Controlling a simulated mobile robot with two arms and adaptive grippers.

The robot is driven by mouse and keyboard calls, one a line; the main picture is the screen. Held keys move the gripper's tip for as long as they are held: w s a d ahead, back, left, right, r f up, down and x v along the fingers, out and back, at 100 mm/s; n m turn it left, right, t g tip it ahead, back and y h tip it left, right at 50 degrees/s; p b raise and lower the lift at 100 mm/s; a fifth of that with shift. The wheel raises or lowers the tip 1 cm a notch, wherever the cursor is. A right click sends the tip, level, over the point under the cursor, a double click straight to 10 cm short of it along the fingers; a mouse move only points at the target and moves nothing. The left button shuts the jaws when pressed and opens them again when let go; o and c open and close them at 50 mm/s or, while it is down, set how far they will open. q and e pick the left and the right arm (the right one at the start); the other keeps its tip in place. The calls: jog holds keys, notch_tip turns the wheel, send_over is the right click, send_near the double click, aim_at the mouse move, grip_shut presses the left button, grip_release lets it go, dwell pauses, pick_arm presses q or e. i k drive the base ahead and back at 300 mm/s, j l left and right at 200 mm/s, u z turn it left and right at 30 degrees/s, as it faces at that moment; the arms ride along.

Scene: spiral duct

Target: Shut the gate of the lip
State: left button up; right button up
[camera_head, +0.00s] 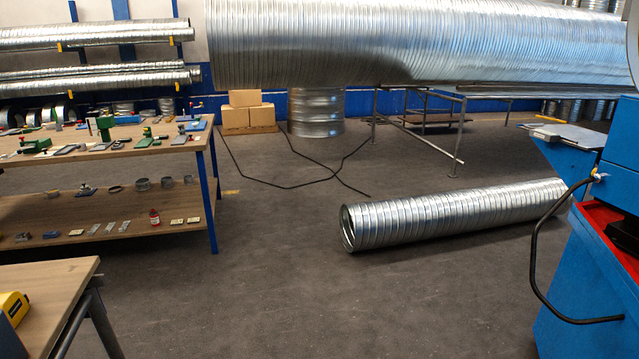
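Neither of my grippers shows in the head view. I cannot make out for sure a gate or a lip. A blue machine (582,262) stands at the right edge, cut off by the frame. A flat grey metal plate (568,135) sticks out from its upper left side, and a black cable (533,262) loops down its side. Whether any part of it is the gate, and whether that is open or shut, I cannot tell.
A spiral duct (450,215) lies on the floor in front of the machine. A workbench (150,150) with tools stands at left, and a wooden table (50,290) at front left. Dark cables (300,186) cross the floor. The middle foreground floor is clear.

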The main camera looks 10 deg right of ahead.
aim_at(542, 117)
jog(key=i+l+z, duration=0.15)
jog(key=i, duration=1.2)
jog(key=i+l+z, duration=0.1)
jog(key=i, duration=1.3)
jog(key=i+u, duration=0.3)
jog(key=i, duration=2.4)
jog(key=i+z, duration=0.1)
jog(key=i, duration=0.95)
jog(key=i+j+z, duration=0.15)
jog(key=i, duration=0.9)
jog(key=i+z, duration=0.7)
jog(key=i+j+z, duration=0.15)
jog(key=i+z, duration=0.2)
jog(key=i+l+z, duration=0.2)
jog(key=i+z, duration=0.6)
jog(key=z, duration=0.15)
jog(key=i+z, duration=0.65)
jog(key=i, duration=0.75)
jog(key=i+z, duration=0.1)
jog(key=i, duration=0.85)
jog(key=i+j+z, duration=0.15)
jog(key=i, duration=0.75)
jog(key=i+z, duration=0.2)
jog(key=z, duration=0.15)
jog(key=i+z, duration=0.35)
jog(key=i+j+z, duration=0.1)
jog(key=z, duration=0.25)
